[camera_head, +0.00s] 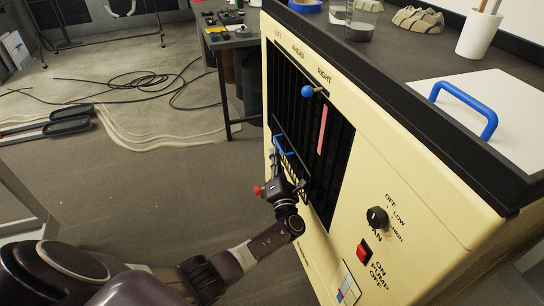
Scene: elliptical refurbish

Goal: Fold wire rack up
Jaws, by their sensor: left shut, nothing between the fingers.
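A small wire rack (283,146) with a blue bar along it shows on the dark louvred front of a cream cabinet (350,175). My left gripper (287,168) is at the rack, close in front of it, and covers part of it. The fingers look small and dark here and hold nothing. I cannot tell whether they touch the wire. The rack's lower part is partly hidden behind my gripper. My right gripper is not in view.
The cabinet front has a blue ball knob (307,91), a black fan dial (377,217) and a red switch (364,251). A blue handle (466,105) and white cup (479,33) are on top. Cables (150,80) lie on the floor left.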

